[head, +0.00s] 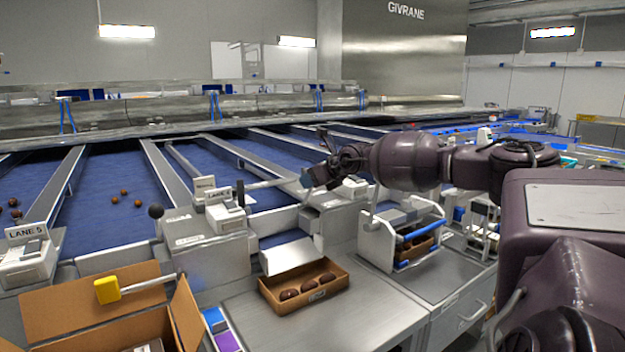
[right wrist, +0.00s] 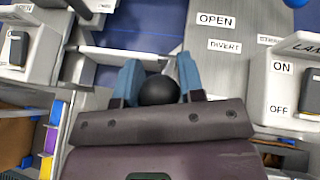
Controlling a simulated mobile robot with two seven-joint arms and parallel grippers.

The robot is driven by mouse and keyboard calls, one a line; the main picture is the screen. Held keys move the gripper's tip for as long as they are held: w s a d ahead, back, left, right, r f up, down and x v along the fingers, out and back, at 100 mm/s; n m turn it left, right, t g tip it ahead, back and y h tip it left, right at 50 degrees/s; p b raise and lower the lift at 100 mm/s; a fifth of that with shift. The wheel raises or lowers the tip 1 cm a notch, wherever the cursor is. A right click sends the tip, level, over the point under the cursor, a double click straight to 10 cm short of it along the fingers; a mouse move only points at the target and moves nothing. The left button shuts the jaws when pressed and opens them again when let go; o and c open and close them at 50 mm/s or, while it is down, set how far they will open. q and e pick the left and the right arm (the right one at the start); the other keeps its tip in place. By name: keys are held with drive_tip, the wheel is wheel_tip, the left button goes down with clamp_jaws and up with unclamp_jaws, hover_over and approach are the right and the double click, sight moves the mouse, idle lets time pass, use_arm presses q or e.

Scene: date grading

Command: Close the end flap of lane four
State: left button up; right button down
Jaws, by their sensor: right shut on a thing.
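The control box with a lane sign that seems to read LANE 4 (head: 219,194) stands at the end of a blue belt (head: 268,224). A pale lever rod (head: 272,184) runs from beside this box to my right gripper (head: 318,178). In the right wrist view my right gripper (right wrist: 158,84) has its blue fingers closed around a black ball knob (right wrist: 158,92). Labels OPEN (right wrist: 216,19) and DIVERT (right wrist: 225,46) show on the grey surface beside it. A slanted pale plate (head: 290,256) lies below the belt end; I cannot tell whether it is the flap. My left gripper is out of view.
A cardboard box (head: 322,294) with dates stands on the metal bench (head: 240,312). An open carton (head: 90,318) and a yellow-ended rod (head: 107,290) are at the lower left. A white rack (head: 378,243) stands right.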

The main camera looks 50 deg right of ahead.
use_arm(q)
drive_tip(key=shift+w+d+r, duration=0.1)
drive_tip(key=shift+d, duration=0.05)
use_arm(e)
drive_tip(key=shift+r, duration=0.25)
drive_tip(key=c, duration=0.8)
unclamp_jaws()
drive_tip(key=shift+s+r, duration=0.1)
drive_tip(key=shift+o, duration=0.2)
drive_tip(key=shift+f, duration=0.2)
drive_tip(key=shift+s+r, duration=0.15)
drive_tip(key=shift+r, duration=0.05)
use_arm(q)
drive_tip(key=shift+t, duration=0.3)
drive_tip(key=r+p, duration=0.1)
drive_tip(key=p, duration=0.1)
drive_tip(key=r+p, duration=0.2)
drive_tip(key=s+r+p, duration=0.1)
drive_tip(key=p, duration=0.1)
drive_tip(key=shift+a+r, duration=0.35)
use_arm(e)
drive_tip(key=v, duration=1)
drive_tip(key=shift+s, duration=0.15)
